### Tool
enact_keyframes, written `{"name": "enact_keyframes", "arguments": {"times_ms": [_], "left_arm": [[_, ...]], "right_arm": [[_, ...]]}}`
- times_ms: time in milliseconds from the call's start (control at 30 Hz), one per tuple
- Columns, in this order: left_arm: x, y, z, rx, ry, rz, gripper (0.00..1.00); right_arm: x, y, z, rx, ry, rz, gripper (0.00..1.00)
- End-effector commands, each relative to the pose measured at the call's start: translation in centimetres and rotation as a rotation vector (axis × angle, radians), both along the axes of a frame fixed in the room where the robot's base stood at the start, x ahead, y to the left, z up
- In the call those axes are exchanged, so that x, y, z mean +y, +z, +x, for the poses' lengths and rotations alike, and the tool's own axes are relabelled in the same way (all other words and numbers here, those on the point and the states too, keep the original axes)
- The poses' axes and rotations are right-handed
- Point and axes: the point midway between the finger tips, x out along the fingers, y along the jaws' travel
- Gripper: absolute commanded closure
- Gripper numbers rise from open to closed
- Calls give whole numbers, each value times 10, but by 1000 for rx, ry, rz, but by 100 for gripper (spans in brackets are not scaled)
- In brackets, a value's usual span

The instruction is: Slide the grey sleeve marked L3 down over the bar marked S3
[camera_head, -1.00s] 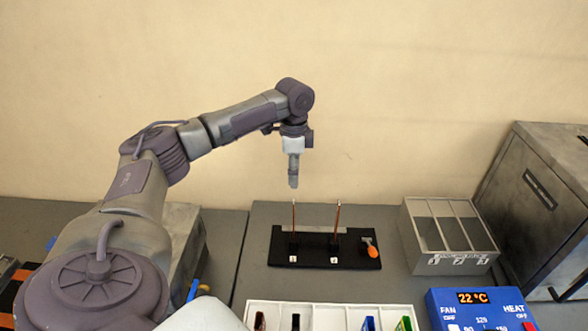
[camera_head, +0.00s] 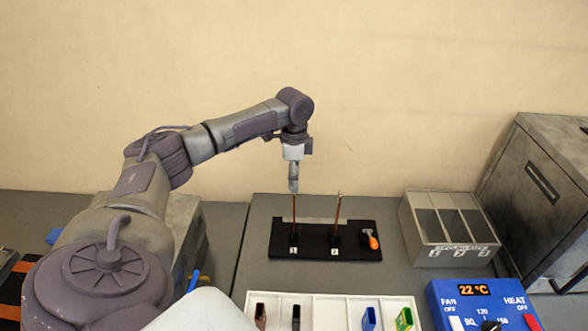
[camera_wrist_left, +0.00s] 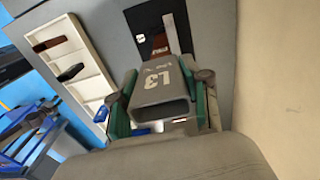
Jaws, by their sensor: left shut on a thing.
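My left gripper (camera_head: 293,186) is shut on the grey sleeve marked L3 (camera_wrist_left: 165,85) and points down above the black stand (camera_head: 355,236). Two thin copper-coloured bars stand upright there: a left bar (camera_head: 294,222) over label 1 and a right bar (camera_head: 337,217) over label 2. The sleeve's lower end looks close to the left bar's top; I cannot tell whether the bar has entered it. In the left wrist view a brown bar with a pale mark (camera_wrist_left: 159,45) shows beyond the sleeve; the mark is unreadable. My right gripper is not in view.
An orange-ended tool (camera_head: 373,240) lies at the stand's right end. A grey three-slot bin (camera_head: 447,250) and a metal cabinet (camera_head: 540,190) stand to the right. In front are a white tray (camera_head: 340,301) with coloured sleeves and a blue heater box (camera_head: 480,303).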

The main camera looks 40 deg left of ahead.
Motion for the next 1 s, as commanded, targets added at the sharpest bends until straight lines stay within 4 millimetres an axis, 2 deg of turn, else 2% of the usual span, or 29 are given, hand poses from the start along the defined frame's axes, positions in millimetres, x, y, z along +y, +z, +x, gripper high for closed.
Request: {"name": "enact_keyframes", "arguments": {"times_ms": [233,1000], "left_arm": [[0,-15,0,1,0,0,72],[0,-61,0,1,0,-1,72]], "right_arm": [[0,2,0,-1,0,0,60],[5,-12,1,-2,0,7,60]]}}
